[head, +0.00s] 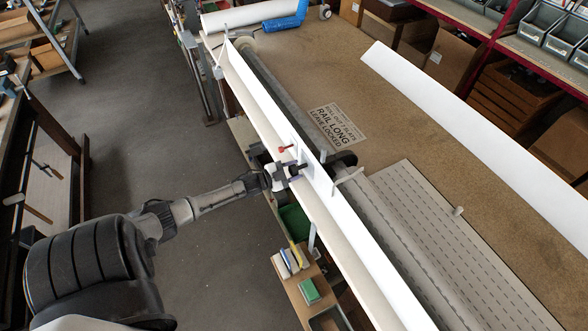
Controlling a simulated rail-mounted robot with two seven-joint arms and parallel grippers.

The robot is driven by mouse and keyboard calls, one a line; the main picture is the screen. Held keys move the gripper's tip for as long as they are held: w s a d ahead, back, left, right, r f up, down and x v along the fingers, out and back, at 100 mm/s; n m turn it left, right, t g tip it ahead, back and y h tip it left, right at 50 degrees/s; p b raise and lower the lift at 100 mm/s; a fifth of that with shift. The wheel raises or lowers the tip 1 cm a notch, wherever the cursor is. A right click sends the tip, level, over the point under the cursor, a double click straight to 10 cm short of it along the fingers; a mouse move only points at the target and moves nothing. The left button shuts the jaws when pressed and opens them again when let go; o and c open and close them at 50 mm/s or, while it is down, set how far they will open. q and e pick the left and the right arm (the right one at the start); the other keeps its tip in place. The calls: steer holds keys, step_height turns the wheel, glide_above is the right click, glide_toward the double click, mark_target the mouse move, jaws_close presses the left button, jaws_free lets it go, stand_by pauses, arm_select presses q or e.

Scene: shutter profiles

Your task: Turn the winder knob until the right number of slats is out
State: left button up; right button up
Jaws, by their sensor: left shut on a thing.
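My left gripper (297,171) reaches in from the left to the side of the long white rail (262,106). It is shut at a small grey plate (308,168) on the rail, on what looks like the winder knob; the fingers hide most of the knob. A small red-tipped lever (284,149) sticks out just above the gripper. The grey slatted curtain (425,215), with rows of slots, lies flat on the bench to the right of the rail. My right gripper is not in view.
A long white strip (480,130) lies along the bench's right side. A white roll and blue tool (286,22) are at the far end. A small wooden shelf (300,290) with a green block stands below the rail. The brown bench top (330,60) is clear beyond the card.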

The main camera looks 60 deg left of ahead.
arm_select(q)
steer(key=m, duration=0.3)
steer(key=shift+m+y, duration=0.3)
steer(key=shift+m, duration=1.4)
steer(key=o, duration=0.9)
steer(key=shift+s+a+r, duration=0.15)
steer(key=shift+s+a, duration=0.05)
steer(key=shift+s, duration=2.1)
steer(key=shift+s+a+r, duration=0.15)
steer(key=shift+s, duration=2.15)
steer(key=shift+s+a+r, duration=0.15)
steer(key=shift+s+a, duration=0.05)
steer(key=shift+s, duration=2.1)
